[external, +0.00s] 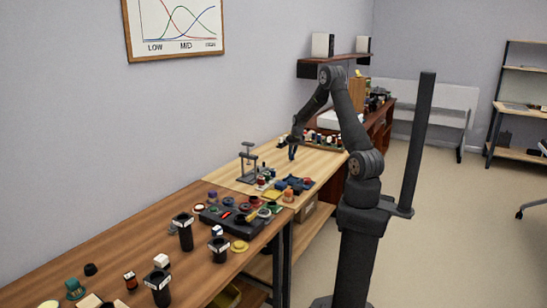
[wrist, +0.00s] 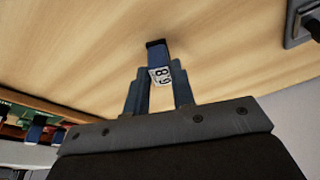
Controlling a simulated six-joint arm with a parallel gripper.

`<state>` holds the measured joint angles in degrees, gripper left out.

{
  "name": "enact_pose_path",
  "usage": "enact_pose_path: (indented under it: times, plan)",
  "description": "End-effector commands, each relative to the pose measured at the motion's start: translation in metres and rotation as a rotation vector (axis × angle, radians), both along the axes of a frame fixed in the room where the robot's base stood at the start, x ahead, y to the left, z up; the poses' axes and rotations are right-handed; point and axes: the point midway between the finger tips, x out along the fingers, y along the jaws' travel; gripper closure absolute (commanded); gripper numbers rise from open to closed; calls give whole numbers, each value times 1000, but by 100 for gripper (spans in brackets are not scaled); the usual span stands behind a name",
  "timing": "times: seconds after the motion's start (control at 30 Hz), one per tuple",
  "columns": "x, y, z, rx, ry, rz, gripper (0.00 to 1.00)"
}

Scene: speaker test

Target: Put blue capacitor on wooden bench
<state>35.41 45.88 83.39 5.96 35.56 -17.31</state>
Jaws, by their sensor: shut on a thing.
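My gripper (external: 293,146) is at the end of my arm over the light wooden bench (external: 318,166). In the wrist view my gripper (wrist: 160,90) is shut on the blue capacitor (wrist: 158,56), with a finger on each side. The capacitor has a dark end and a white label with black digits. It also shows small and dark blue in the external view (external: 292,155), below the gripper. The pale bench top (wrist: 80,45) fills the wrist view behind it. I cannot tell whether the capacitor touches the bench.
A grey stand (external: 248,163) is on the bench left of my gripper. Several small parts (external: 290,185) lie toward the front. A rack of parts (external: 325,139) runs along the back. The darker bench nearer the camera holds black tubes (external: 184,231). Bare wood surrounds the capacitor.

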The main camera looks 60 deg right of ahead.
Motion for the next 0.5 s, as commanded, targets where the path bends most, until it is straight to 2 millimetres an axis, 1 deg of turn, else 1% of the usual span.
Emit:
enact_pose_path:
  times: [0.07,0.1,0.2,0.5]
  plan:
    - [0,0,-3,0,1,0,100]
    - [0,0,-3,0,1,0,73]
    - [0,0,-3,0,1,0,55]
    - [0,0,-1,0,0,0,55]
